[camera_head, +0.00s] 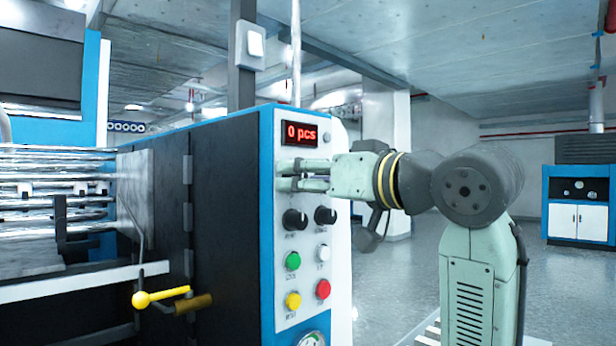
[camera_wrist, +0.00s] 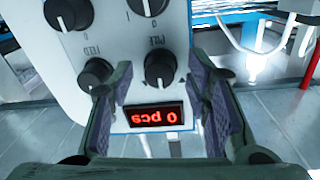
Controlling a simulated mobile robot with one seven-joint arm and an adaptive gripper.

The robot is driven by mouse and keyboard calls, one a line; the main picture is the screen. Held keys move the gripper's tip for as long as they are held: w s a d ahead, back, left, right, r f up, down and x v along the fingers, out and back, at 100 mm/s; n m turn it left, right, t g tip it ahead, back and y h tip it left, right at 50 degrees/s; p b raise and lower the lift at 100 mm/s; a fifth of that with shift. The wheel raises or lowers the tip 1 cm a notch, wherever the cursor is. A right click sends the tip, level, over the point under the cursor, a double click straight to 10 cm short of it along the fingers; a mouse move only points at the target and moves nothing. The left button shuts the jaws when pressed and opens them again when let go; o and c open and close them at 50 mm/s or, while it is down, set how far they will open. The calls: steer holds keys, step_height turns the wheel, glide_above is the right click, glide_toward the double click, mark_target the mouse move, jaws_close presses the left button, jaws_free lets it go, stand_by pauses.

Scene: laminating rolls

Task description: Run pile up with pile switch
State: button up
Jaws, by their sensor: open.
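The display reads 0 pcs and also shows upside down in the wrist view (camera_wrist: 155,116).
The FEED knob (camera_wrist: 97,75) lies close beside the left finger in the wrist view. Lower on the panel are two black knobs (camera_head: 295,219) and green (camera_head: 293,261), white, yellow and red (camera_head: 323,289) buttons. A yellow-ended lever (camera_head: 142,299) sticks out at lower left.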

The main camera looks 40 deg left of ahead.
jaws_close()
stand_by(0.4)
